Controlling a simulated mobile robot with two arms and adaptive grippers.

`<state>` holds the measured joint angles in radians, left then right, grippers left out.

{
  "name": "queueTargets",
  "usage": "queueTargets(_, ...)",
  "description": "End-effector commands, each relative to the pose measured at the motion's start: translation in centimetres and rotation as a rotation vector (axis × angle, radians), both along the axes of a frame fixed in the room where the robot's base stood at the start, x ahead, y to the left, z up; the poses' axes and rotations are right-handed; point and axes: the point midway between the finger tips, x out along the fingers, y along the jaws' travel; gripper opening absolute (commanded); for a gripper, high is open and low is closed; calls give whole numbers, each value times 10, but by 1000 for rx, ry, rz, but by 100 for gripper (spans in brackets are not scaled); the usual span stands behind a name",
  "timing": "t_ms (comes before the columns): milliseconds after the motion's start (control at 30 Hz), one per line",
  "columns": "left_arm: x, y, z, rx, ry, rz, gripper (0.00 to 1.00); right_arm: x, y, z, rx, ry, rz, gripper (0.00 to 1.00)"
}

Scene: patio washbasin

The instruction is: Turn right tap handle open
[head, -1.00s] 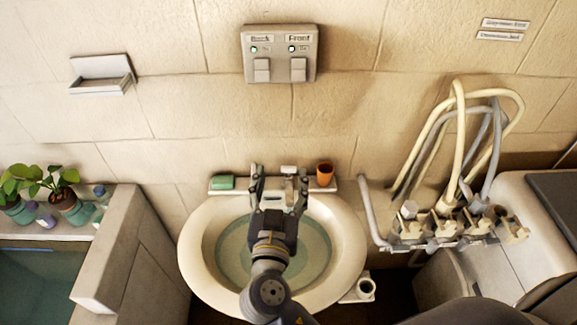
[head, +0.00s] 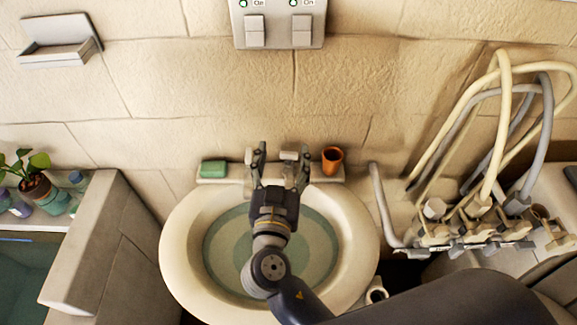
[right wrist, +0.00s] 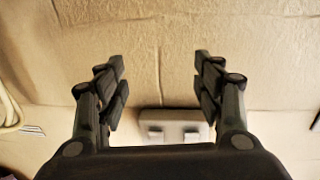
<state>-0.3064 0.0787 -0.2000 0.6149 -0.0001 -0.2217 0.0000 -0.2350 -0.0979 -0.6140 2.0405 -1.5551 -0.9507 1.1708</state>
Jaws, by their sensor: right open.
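The washbasin (head: 174,254) is a cream bowl with water in it, against the wall in the head view. At its back ledge, a small pale tap part (head: 289,155) shows between my right gripper's fingers; whether it is the right tap handle I cannot tell. The gripper hides much of the tap area. My right gripper (head: 281,160) is open over the back of the basin, fingers pointing to the wall. Its open, empty fingers also show in the right wrist view (right wrist: 160,75), where no tap is seen. My left gripper is not in view.
A green soap bar (head: 213,168) and an orange cup (head: 332,160) stand on the ledge on either side of the gripper. A switch box (head: 279,22) is on the wall above. Hoses and valves (head: 480,215) crowd the right; a stone block (head: 90,240) stands left.

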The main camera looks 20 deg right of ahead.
Motion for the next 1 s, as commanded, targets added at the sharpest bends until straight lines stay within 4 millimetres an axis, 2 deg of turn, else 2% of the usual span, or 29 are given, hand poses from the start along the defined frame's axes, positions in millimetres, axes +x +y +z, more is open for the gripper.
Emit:
queueTargets(33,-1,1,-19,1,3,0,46,0,0,-19,-1,0,0,62)
queueTargets(300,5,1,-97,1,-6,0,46,0,0,-98,0,0,0,62)
queueTargets(500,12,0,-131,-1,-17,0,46,0,0,-132,0,0,0,62)
queueTargets(633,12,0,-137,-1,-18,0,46,1,0,-138,0,0,0,62)
queueTargets(767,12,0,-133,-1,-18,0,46,7,-3,-136,-3,-2,-1,62)
queueTargets(1000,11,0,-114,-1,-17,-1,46,44,-19,-132,-4,-2,-1,62)
